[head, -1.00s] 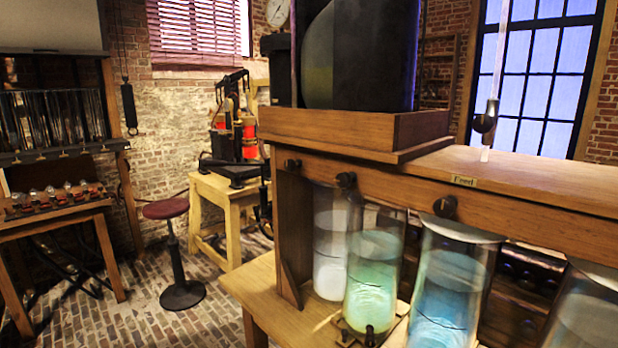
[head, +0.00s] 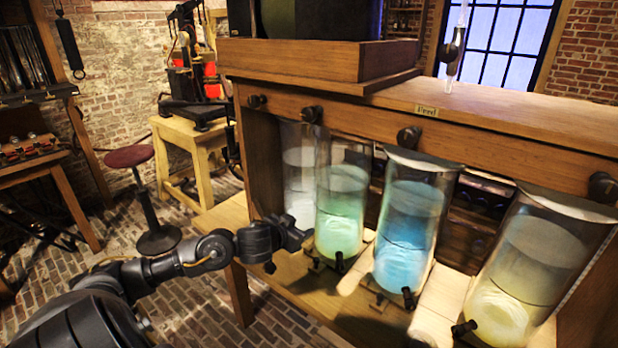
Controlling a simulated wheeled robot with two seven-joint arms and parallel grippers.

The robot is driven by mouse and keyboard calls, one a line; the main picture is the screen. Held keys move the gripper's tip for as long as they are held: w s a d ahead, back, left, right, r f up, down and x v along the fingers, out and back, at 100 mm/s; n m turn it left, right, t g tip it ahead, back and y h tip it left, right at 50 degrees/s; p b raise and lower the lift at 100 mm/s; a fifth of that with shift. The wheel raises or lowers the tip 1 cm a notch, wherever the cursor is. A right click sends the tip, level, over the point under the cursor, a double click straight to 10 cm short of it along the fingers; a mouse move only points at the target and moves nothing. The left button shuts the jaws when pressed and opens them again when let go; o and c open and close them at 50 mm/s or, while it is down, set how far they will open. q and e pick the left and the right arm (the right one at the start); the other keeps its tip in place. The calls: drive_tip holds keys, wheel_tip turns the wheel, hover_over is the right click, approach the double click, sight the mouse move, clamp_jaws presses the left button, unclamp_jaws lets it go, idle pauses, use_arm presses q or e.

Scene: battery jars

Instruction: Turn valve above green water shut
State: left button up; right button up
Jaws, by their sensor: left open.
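The jar of green water (head: 340,212) stands in the wooden rack, second from the left. The dark valve knob (head: 311,114) above it sits on the rack's front beam. A small dark tap (head: 340,262) is at the jar's foot. My left gripper (head: 303,236) is in front of the lower part of the leftmost jar, just left of the green jar and well below the knob. It looks empty; its jaws are small and dark here. I cannot tell whether it touches the green jar. My right gripper is out of view.
A white-water jar (head: 299,172) stands left, a blue-water jar (head: 409,225) and a yellowish jar (head: 525,265) right. Other knobs (head: 409,138) line the beam (head: 465,150). A red-topped stool (head: 130,156) and a wooden table (head: 190,140) stand left. Open brick floor lies between.

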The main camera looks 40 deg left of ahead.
use_arm(q)
wheel_tip(320, 180, up, 17)
drive_tip(key=t, duration=0.5)
approach(307, 116)
drive_tip(key=w+p, duration=0.1)
drive_tip(key=w, duration=0.2)
drive_tip(key=w+a+p, duration=0.1)
drive_tip(key=w, duration=0.3)
drive_tip(key=w+p, duration=0.1)
drive_tip(key=w, duration=0.2)
drive_tip(key=shift+w+a+r, duration=0.1)
drive_tip(key=shift+w+a, duration=0.1)
drive_tip(key=shift+w, duration=0.15)
drive_tip(key=shift+c, duration=0.3)
drive_tip(key=c, duration=0.9)
drive_tip(key=shift+m, duration=0.3)
